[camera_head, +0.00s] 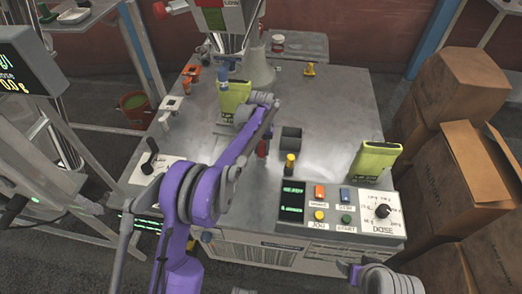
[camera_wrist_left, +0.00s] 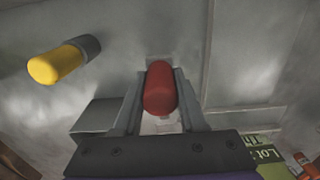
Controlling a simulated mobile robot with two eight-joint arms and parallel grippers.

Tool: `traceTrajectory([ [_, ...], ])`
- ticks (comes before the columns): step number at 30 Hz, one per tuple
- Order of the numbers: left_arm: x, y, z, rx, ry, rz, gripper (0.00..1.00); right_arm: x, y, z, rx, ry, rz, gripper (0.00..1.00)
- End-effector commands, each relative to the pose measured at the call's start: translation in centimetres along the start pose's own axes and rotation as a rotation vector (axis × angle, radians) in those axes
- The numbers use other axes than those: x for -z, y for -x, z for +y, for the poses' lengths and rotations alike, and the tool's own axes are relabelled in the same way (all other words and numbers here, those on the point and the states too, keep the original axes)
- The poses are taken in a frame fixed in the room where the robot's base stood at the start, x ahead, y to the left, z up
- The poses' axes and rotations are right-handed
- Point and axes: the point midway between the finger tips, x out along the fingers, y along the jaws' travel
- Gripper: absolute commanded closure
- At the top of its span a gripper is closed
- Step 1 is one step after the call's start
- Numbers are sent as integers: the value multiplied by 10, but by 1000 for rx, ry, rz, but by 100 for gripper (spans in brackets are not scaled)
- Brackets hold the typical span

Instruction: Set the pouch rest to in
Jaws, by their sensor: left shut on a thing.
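A red knob or handle (camera_head: 262,149) stands on the grey machine top near its middle. It also shows in the left wrist view (camera_wrist_left: 160,88), upright between the two fingers. My left gripper (camera_head: 264,137) has come down over it and is shut on it. I cannot tell from these views which part is the pouch rest or how it is set. A yellow-green pouch (camera_head: 234,98) stands behind my left forearm, partly hidden by it.
A yellow-topped knob (camera_head: 290,163) and a dark block (camera_head: 291,138) stand close to the right of the gripper. A second pouch (camera_head: 375,160) stands near the control panel (camera_head: 340,212). A black lever (camera_head: 150,160) is at left. Cardboard boxes (camera_head: 440,165) stand at right.

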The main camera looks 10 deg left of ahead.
Motion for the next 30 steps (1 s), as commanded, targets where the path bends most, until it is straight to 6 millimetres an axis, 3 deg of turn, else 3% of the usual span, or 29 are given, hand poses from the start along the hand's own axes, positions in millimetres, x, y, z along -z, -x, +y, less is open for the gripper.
traceTrajectory([
  [11,4,1,-1,0,1,12,100,0,0,0,0,0,0,21],
  [12,4,1,-1,0,1,12,55,0,0,0,0,0,0,21],
  [16,4,1,-1,0,1,11,31,0,0,0,0,0,0,21],
  [26,3,3,0,0,0,8,30,0,0,0,0,0,0,21],
  [30,3,17,0,0,0,8,30,1,3,0,0,0,1,21],
])
